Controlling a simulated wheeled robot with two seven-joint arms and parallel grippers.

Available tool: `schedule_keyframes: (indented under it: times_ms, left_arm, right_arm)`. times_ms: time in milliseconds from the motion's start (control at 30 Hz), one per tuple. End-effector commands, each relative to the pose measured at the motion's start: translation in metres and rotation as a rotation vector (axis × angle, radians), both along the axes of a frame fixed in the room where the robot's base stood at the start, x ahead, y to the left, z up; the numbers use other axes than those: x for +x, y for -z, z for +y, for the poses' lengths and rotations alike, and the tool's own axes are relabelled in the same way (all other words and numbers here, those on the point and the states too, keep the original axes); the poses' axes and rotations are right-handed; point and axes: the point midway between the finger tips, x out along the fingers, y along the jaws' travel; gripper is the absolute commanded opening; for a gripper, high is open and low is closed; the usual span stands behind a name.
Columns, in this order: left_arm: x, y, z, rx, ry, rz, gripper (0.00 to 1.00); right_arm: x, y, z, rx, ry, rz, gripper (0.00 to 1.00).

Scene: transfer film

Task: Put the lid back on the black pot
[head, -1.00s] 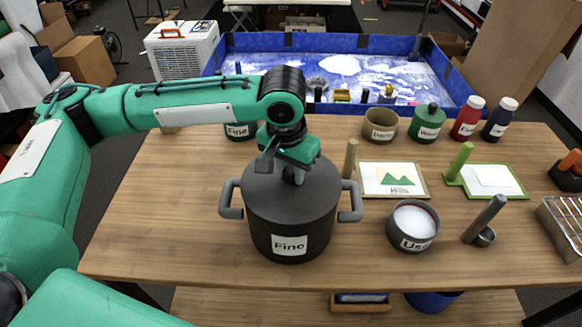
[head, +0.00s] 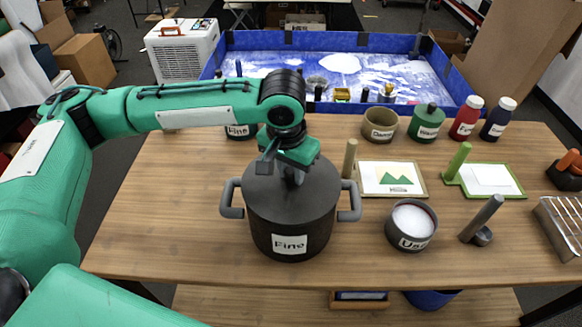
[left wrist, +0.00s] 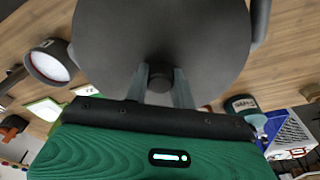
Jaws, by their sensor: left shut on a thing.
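The black pot (head: 290,230) with a "Fine" label and two grey side handles stands on the wooden table. Its dark lid (head: 263,190) lies over the pot's mouth and looks level; I cannot tell whether it is fully seated. My left gripper (head: 293,175) is above the lid's centre, pointing down. In the left wrist view the lid (left wrist: 160,35) fills the upper middle, and the two fingers of my left gripper (left wrist: 160,82) are closed on its round knob (left wrist: 160,76). My right gripper is in neither view.
Behind are a "Damp" pot (head: 380,126), a green lidded pot (head: 427,124) and two bottles (head: 467,118). The table left of the pot is clear.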

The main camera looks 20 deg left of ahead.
Motion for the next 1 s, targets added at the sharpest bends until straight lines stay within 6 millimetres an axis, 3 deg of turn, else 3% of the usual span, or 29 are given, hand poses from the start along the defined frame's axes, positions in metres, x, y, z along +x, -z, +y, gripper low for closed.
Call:
schedule_keyframes:
  times_ms: [1000]
  left_arm:
    - [0.0, -0.0009, 0.0, 0.0, 0.0, 0.0, 0.0]
  right_arm:
    - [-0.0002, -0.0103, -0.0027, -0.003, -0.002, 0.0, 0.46]
